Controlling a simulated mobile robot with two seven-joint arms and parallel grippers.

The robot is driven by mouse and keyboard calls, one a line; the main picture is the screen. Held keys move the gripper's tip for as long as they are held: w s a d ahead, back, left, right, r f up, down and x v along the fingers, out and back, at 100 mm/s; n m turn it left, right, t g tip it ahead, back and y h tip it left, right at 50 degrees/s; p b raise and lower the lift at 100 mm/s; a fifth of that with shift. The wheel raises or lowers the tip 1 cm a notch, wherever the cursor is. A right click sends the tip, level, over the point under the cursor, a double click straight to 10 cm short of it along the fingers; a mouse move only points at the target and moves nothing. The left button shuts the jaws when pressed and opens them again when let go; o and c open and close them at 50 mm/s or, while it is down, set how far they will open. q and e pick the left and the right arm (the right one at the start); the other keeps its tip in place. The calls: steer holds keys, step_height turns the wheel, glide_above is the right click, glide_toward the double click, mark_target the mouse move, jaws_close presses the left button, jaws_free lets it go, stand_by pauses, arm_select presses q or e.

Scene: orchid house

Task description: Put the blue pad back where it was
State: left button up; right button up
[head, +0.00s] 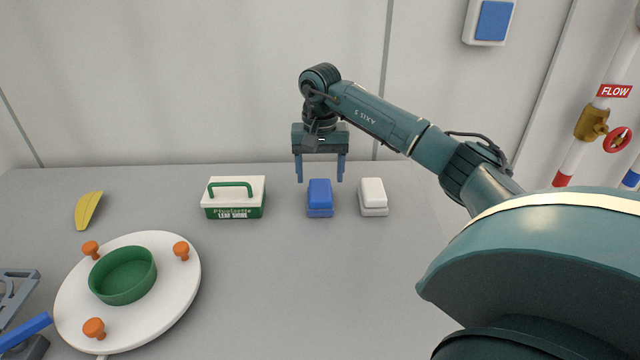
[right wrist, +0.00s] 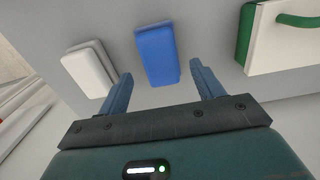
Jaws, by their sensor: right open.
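The blue pad (head: 319,193) rests on the grey table, between the green and white box and the white pad. It shows a blue upper block over a thinner blue lower edge. In the right wrist view the blue pad (right wrist: 157,54) lies between and beyond the finger tips. My right gripper (head: 320,177) is open and empty, above the table at the pad's far side, fingers pointing down. I cannot tell whether the fingers touch the pad. Part of my left gripper (head: 24,333) shows at the lower left edge, and its jaw state is unclear.
The white pad (head: 373,194) stands close right of the blue one. The green and white box (head: 233,212) with a handle stands left. A white disc (head: 178,300) carries a green bowl (head: 124,279) and orange knobs. A yellow banana-like object (head: 88,210) lies far left. The front middle is clear.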

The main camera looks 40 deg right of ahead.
mark_target(320, 189)
step_height(320, 189, up, 8)
steer(key=shift+f, duration=0.15)
stand_by(0.5)
